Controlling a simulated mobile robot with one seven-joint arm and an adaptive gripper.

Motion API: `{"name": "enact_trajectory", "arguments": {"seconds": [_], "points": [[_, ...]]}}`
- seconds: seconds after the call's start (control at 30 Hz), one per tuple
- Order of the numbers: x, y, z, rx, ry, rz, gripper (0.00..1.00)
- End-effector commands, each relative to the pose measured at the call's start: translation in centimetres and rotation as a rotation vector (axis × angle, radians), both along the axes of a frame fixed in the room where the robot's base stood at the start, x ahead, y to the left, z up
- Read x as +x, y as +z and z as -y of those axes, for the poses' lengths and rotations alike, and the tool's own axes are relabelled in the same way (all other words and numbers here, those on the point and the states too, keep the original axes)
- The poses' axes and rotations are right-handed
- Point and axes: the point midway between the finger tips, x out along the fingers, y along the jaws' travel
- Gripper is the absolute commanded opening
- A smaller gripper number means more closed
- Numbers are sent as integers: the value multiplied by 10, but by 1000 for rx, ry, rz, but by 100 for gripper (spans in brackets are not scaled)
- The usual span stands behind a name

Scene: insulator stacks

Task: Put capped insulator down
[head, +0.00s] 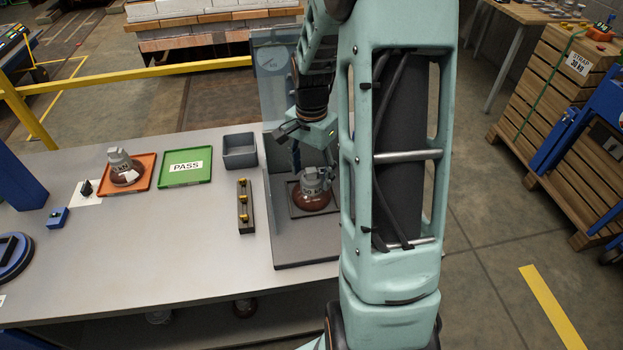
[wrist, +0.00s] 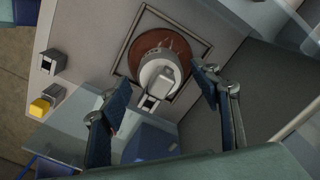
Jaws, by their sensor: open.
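The capped insulator has a brown disc and a grey metal cap (head: 312,181) with lettering. It stands upright inside a dark square frame on the grey test station at the bench's right end. In the wrist view the insulator (wrist: 160,50) sits within the square outline, cap towards me. My gripper (wrist: 160,77) is open, its two blue fingers apart on either side of the cap, with visible gaps.
A second insulator (head: 122,166) sits on an orange tray (head: 150,160). A green PASS tray (head: 186,180), a grey bin (head: 240,163) and a dark rack (head: 246,222) with yellow-topped pieces stand left of the station.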

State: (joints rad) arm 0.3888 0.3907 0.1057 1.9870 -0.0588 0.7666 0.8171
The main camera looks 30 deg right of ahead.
Motion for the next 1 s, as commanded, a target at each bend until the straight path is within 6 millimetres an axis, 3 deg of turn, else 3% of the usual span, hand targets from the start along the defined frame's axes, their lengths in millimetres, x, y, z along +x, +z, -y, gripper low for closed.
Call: {"name": "enact_trajectory", "arguments": {"seconds": [0.2, 0.4, 0.6, 1.0], "points": [[2, 51, 0, -2, 1, 5, 57], [1, 81, 0, -1, 0, 3, 57], [0, 91, 0, 0, 0, 1, 57], [0, 91, 0, 1, 0, 0, 57]]}}
